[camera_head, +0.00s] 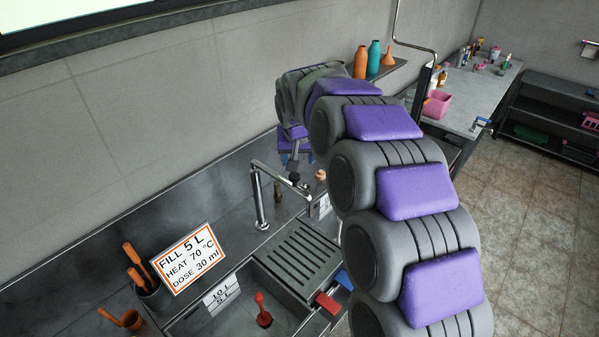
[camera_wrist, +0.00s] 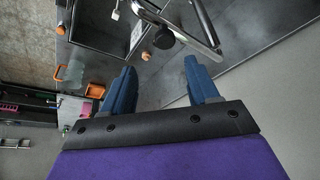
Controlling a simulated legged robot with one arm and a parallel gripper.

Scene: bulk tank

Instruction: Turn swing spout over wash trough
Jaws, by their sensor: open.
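The chrome swing spout (camera_head: 260,197) rises from the steel counter in the head view, and its arm reaches right to a dark end. Its chrome tube also shows at the top of the wrist view (camera_wrist: 205,25), with a round black knob beside it. The wash trough (camera_head: 225,318) is at the bottom of the head view, with a red plug-like piece inside and volume marks on its wall.
A sign (camera_head: 187,258) and a holder with orange-handled tools (camera_head: 150,290) stand left of the trough. The ribbed drainer (camera_head: 297,258) lies beside it. Bottles (camera_head: 373,58) stand on a shelf behind my arm. A side bench (camera_head: 460,110) with a pink bin is at right.

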